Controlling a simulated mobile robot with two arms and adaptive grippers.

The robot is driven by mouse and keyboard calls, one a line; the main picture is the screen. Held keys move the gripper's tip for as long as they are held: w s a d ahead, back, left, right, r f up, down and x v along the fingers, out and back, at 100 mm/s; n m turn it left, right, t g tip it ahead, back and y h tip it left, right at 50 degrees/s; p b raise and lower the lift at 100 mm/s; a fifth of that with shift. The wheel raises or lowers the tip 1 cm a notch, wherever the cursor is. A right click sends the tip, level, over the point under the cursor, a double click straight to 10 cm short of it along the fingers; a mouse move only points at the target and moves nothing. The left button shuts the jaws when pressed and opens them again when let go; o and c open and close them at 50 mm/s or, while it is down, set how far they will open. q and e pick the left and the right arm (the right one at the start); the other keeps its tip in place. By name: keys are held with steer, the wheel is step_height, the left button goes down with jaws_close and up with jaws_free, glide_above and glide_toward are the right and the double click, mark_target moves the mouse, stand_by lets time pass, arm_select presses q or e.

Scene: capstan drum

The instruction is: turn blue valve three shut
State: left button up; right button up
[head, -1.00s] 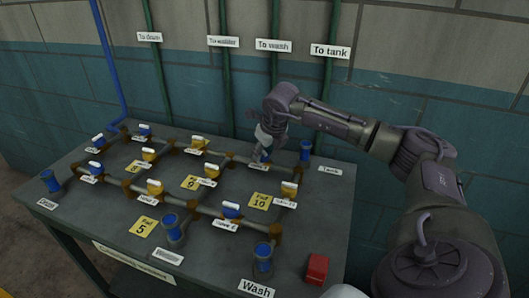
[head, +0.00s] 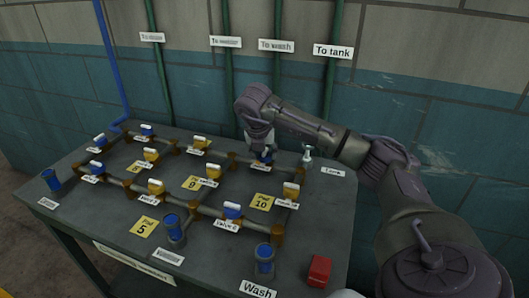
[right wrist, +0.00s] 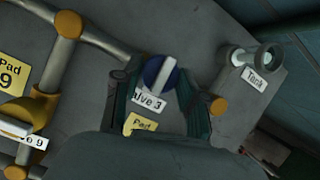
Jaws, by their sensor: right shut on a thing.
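Blue valve three (right wrist: 158,74) is a round blue knob with a white bar handle, beside a label reading "alve 3" (right wrist: 149,97). In the right wrist view the white bar lies roughly across the line of the pipe (right wrist: 112,47). My right gripper (right wrist: 156,88) is shut on the knob, one dark finger on each side. In the head view my right gripper (head: 262,146) comes down on the valve from above and hides part of it (head: 263,158). My left gripper is not in view.
The tank outlet (right wrist: 257,57) stands close to the right and looks pale, without blue. Yellow valves (head: 291,190) and other blue valves (head: 232,211) sit along the pipes. The wash cup (head: 264,258) shows blue. A red block (head: 319,270) is at the front right.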

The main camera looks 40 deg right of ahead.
steer(key=shift+m, duration=0.4)
steer(key=o, duration=1.1)
steer(key=shift+o, duration=0.2)
steer(key=v, duration=1.2)
steer(key=shift+w, duration=0.15)
